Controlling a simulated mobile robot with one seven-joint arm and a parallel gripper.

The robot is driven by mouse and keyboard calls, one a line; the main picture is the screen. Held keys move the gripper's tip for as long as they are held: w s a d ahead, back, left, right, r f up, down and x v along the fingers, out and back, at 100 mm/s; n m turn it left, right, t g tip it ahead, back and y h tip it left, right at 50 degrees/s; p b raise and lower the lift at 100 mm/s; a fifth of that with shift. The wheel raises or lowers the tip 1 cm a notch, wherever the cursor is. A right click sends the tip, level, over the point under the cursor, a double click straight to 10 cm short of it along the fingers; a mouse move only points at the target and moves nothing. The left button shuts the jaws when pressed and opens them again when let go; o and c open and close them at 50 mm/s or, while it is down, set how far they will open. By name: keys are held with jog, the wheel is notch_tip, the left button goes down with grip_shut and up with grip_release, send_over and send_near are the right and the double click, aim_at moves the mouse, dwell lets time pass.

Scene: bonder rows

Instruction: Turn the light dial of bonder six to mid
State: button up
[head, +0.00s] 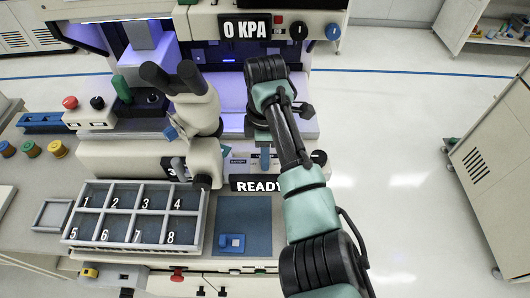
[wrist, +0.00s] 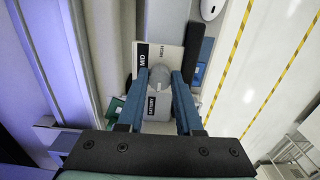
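In the wrist view a small grey dial (wrist: 158,78) stands on a light panel (wrist: 170,58) with a label reading MID (wrist: 143,52) beside it. The two blue fingers of my gripper (wrist: 160,76) lie on either side of the dial, which fills the narrow gap between the tips. Which way the dial points is not clear. In the head view my gripper (head: 265,160) reaches down at the front of the bonder (head: 120,157), above the READY display (head: 256,184); the dial is hidden there.
A numbered compartment tray (head: 205,222) and a blue pad (head: 255,212) with a small blue part lie in front. A black knob (head: 319,157) is close right of my gripper. The microscope eyepieces (head: 172,77) stand left. Clear floor (head: 390,150) lies right.

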grip_shut()
